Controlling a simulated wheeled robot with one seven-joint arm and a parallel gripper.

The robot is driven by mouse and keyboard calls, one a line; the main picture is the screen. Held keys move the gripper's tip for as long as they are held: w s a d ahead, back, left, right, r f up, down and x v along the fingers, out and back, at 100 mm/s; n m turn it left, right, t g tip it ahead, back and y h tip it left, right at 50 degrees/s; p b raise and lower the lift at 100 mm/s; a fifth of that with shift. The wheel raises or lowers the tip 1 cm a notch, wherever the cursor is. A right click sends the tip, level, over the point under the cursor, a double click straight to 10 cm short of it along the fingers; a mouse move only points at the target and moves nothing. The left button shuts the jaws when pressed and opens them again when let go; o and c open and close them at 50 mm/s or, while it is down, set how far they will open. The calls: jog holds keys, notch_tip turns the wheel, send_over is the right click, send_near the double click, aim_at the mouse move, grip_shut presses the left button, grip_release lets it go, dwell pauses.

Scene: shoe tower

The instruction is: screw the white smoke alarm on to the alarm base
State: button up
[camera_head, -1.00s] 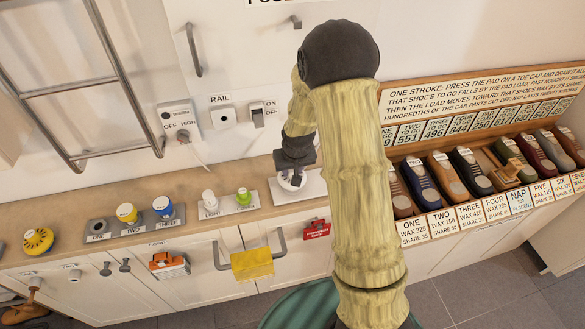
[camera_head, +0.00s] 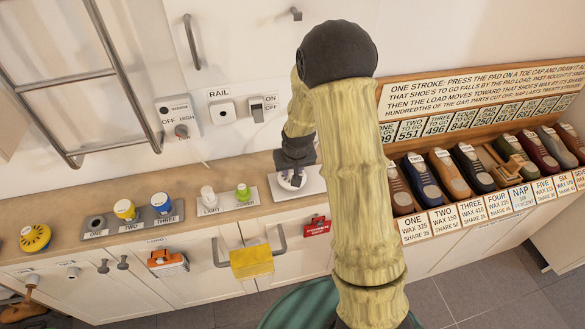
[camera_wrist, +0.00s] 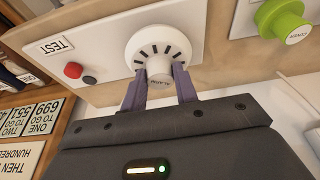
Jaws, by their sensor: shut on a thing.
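The white smoke alarm (camera_wrist: 160,42) is a round disc with dark slots around its face and a lettered knob in its middle. In the wrist view it lies against a white plate (camera_wrist: 105,48) marked TEST; the alarm base under it is hidden, so I cannot tell how they are joined. My gripper (camera_wrist: 159,80) is shut on the alarm's knob, one finger at each side. In the head view the alarm (camera_head: 291,181) is on the counter below my gripper (camera_head: 293,170), partly covered by it.
A red button (camera_wrist: 73,70) and a dark button (camera_wrist: 90,79) are on the same plate. A green knob (camera_head: 242,192) and a white knob (camera_head: 208,196) stand to the left. The shoe rack (camera_head: 400,220) is at the right.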

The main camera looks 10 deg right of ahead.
jog(key=o, duration=1.2)
jog(key=shift+c, duration=0.2)
jog(key=b+v, duration=0.1)
jog(key=v, duration=1.6)
jog(key=shift+r, duration=0.15)
jog(key=shift+s, duration=0.2)
jog(key=s+f, duration=0.4)
jog(key=s, duration=1.1)
jog(key=shift+g, duration=0.4)
jog(key=shift+f, duration=0.15)
jog(key=shift+c, duration=0.2)
